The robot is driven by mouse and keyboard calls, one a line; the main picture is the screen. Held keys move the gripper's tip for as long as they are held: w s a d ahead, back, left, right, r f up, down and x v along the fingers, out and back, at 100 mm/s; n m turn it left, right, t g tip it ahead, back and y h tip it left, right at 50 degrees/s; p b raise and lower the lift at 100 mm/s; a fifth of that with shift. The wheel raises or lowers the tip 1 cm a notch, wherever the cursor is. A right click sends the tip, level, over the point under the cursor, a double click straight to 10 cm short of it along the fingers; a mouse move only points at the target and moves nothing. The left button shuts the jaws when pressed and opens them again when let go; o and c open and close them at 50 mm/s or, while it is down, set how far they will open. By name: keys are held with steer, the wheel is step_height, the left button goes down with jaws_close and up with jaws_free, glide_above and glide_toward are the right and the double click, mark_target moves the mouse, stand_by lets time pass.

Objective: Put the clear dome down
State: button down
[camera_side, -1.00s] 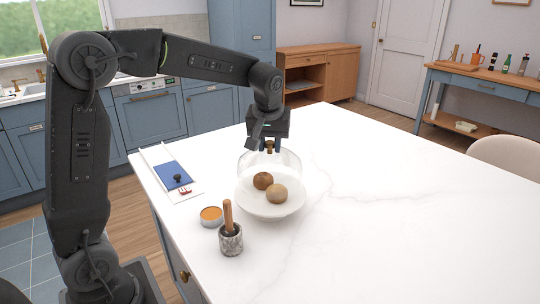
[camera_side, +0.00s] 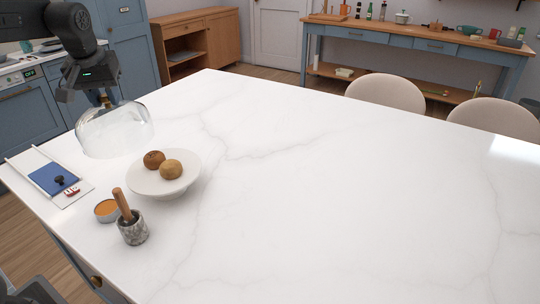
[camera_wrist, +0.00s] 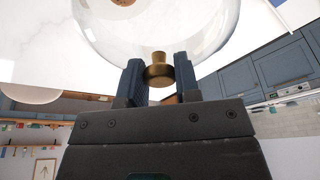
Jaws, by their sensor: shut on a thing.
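The clear dome (camera_side: 114,132) hangs from my gripper (camera_side: 104,98) over the left part of the white countertop, behind and left of the cake stand (camera_side: 151,184). It looks tilted, and I cannot tell whether its rim touches the counter. My gripper (camera_wrist: 159,72) is shut on the dome's brass knob (camera_wrist: 159,75); in the wrist view a finger sits on each side of it. The dome's glass (camera_wrist: 200,35) fills the top of that view. Two brown round fruits or buns (camera_side: 171,169) lie uncovered on the white stand.
A mortar with a wooden pestle (camera_side: 134,229) and an orange-filled tin (camera_side: 107,210) stand in front of the cake stand. A white tray (camera_side: 82,192) with a blue pad and dark-knobbed stamp lies left. The counter's middle and right (camera_side: 350,190) are clear.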

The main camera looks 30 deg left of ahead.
steer(key=w+d+f+m+h, duration=0.1)
steer(key=w+d+f+m, duration=0.15)
steer(key=d, duration=0.75)
steer(key=w+d+f+m, duration=0.1)
steer(key=d+f+m, duration=0.15)
steer(key=d, duration=0.65)
steer(key=w+d+f+m+h, duration=0.1)
steer(key=w+d+m, duration=0.15)
steer(key=d, duration=0.75)
steer(key=s+x, duration=0.2)
steer(key=x, duration=0.8)
steer(key=shift+a+f+t, duration=0.2)
steer(key=shift+f+t, duration=0.1)
steer(key=shift+t, duration=0.1)
steer(key=shift+s+f, duration=0.1)
steer(key=c, duration=0.8)
jaws_free()
steer(key=shift+c, duration=0.2)
steer(key=v, duration=1.2)
